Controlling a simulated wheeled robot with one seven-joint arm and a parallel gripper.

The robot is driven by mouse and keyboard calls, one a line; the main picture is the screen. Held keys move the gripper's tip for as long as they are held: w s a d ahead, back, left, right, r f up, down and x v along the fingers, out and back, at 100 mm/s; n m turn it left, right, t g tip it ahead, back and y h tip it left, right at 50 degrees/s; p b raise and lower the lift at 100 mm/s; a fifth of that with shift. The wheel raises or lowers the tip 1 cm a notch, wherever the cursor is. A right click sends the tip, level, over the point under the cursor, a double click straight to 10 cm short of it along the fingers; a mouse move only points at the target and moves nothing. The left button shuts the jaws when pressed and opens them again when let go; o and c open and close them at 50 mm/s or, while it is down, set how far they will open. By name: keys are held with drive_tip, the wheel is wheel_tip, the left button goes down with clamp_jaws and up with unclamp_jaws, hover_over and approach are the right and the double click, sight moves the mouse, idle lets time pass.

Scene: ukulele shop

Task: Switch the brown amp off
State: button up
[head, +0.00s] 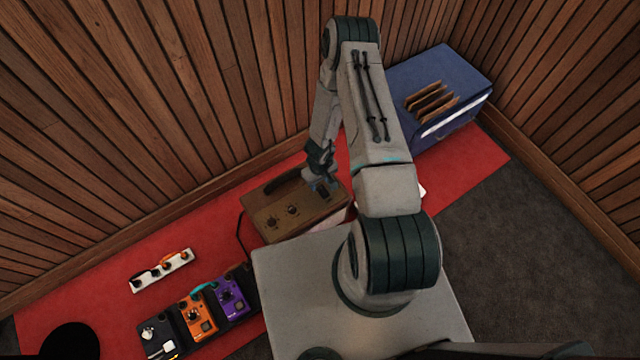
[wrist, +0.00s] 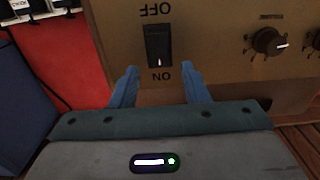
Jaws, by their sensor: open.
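The brown amp (head: 268,222) stands on the red rug with its handle and knobs on top. In the wrist view its tan panel (wrist: 210,50) carries a black rocker switch (wrist: 158,44), with upside-down lettering: OFF above it and ON below it. A small pale mark shows at the switch's ON end; I cannot tell which side is pressed. My gripper (head: 322,184) is over the amp's right end. In the wrist view my gripper (wrist: 160,82) is open and empty, its two blue fingers apart, just below the switch around the ON label.
A knob (wrist: 268,42) sits right of the switch. A white power strip (head: 150,277) and black (head: 157,336), orange (head: 199,316) and purple (head: 232,297) pedals lie left on the red rug (head: 90,282). A blue box (head: 445,75) with brown slats stands back right. Wood-panelled walls rise behind.

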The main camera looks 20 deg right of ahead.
drive_tip(key=shift+f, duration=0.7)
clamp_jaws()
